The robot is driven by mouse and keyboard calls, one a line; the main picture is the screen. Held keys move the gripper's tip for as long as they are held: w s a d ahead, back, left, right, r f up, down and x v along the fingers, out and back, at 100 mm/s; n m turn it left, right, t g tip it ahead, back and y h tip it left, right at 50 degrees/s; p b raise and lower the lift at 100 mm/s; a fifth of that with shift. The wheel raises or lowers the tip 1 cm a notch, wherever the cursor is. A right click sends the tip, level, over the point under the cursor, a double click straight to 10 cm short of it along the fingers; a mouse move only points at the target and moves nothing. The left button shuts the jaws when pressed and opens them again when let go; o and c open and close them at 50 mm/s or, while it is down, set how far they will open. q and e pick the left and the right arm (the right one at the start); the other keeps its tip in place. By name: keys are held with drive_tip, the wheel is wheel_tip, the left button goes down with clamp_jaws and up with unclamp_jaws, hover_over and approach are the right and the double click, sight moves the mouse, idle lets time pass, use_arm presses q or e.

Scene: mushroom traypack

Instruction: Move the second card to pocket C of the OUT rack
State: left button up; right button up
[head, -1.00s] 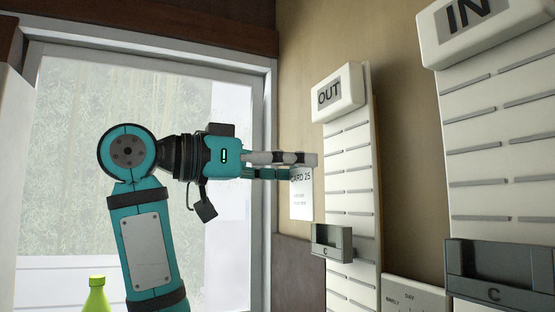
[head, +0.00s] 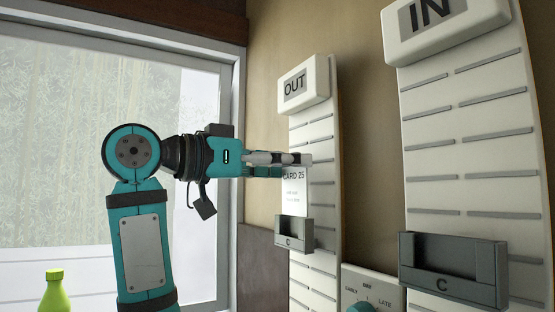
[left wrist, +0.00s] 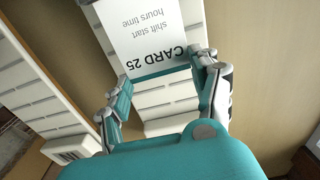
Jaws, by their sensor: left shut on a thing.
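My left gripper (head: 290,164) is shut on a white card marked "CARD 25" (head: 294,194), holding it by its top edge. The card hangs upright in front of the OUT rack (head: 317,135), just above the grey pocket marked C (head: 293,235). Its lower edge is close to the pocket's top; I cannot tell whether it is inside. In the left wrist view the card (left wrist: 140,35) shows upside down between the fingers (left wrist: 165,85), with a teal band along its top edge. My right gripper is not in view.
The IN rack (head: 463,135) stands to the right with a larger grey pocket C (head: 453,268). A box with a dial labelled EARLY and LATE (head: 373,287) is mounted low between the racks. A green bottle (head: 54,293) stands at lower left by the window.

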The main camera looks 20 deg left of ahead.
use_arm(q)
drive_tip(key=shift+f+b, duration=1.7)
drive_tip(key=shift+f, duration=0.45)
drive_tip(key=shift+f, duration=0.25)
drive_tip(key=o, duration=0.8)
drive_tip(key=shift+a, duration=0.15)
drive_tip(key=shift+s+a, duration=0.25)
drive_tip(key=shift+s, duration=0.05)
approach(293, 193)
drive_tip(key=v, duration=0.4)
